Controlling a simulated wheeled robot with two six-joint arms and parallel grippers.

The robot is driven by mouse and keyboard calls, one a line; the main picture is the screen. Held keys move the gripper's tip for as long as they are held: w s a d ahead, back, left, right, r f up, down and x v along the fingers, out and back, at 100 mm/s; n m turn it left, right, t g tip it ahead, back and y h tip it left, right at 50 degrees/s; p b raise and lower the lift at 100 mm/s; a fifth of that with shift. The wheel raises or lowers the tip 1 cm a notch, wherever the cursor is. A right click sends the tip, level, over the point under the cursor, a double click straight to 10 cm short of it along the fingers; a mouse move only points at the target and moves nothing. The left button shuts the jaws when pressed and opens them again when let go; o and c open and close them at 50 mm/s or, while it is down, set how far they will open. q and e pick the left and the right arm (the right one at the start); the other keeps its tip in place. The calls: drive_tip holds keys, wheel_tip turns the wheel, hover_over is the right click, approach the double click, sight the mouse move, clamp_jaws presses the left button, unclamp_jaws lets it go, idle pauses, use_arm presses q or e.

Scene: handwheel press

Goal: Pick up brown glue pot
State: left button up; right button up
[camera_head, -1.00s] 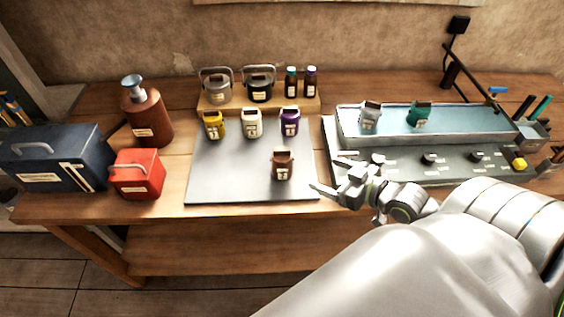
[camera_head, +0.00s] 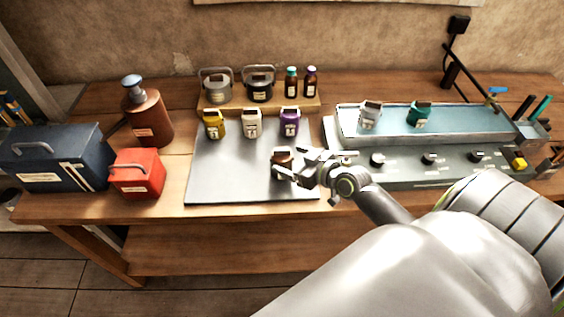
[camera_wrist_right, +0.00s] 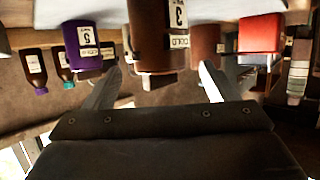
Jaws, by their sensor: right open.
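The brown glue pot (camera_head: 280,157) stands upright on the grey mat (camera_head: 232,180), near its front right. My right gripper (camera_head: 293,166) is open at the pot's right side in the head view and covers part of it. In the right wrist view, which is upside down, the brown pot (camera_wrist_right: 158,45) with its white label lies ahead between the two spread fingers of the right gripper (camera_wrist_right: 157,85). I cannot tell whether either finger touches it. My left gripper is not in view.
Yellow (camera_head: 214,124), white (camera_head: 252,122) and purple (camera_head: 290,121) pots stand along the mat's back. Behind them is a wooden riser (camera_head: 235,107) with kettles and bottles. A red box (camera_head: 137,174) is left; a control panel (camera_head: 405,168) is right. The mat's front left is clear.

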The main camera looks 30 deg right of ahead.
sight(285, 157)
drive_tip(key=shift+p+x, duration=0.45)
drive_tip(key=shift+x, duration=1.75)
drive_tip(key=shift+r, duration=0.1)
drive_tip(key=shift+c, duration=0.5)
drive_tip(key=c, duration=1.6)
